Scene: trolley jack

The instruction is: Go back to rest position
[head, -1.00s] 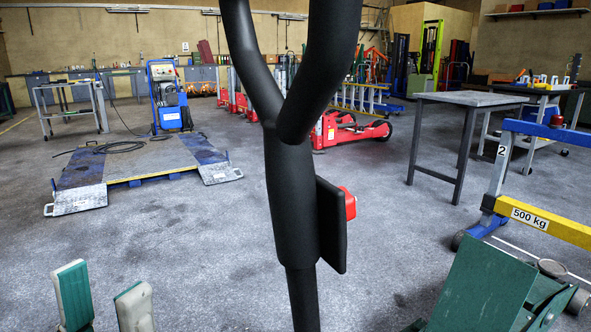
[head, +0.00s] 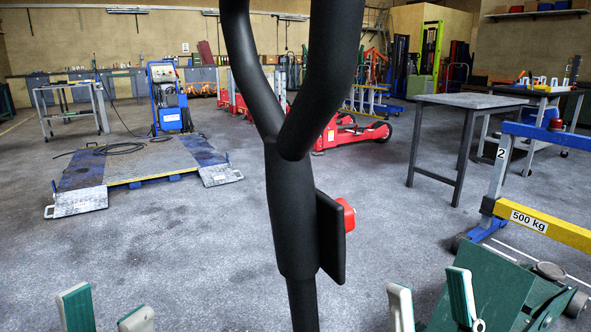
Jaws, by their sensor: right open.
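A black forked handle (head: 293,205) rises upright through the middle of the head view, close to me. A red part (head: 347,215) shows behind the flat plate on its right side. My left gripper (head: 105,303) is at the bottom left, its two green-and-white fingers apart and empty. My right gripper (head: 431,284) is at the bottom right, its fingers apart and empty, in front of a green wheeled metal body (head: 500,290). Both grippers are clear of the visible part of the handle. The handle's lower end is out of view.
A yellow-and-blue crane beam (head: 545,224) marked 500 kg stands at the right. A grey table (head: 470,100) is behind it. A low platform (head: 140,165) lies at the left. Red jacks (head: 360,133) stand farther back. The grey floor between is open.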

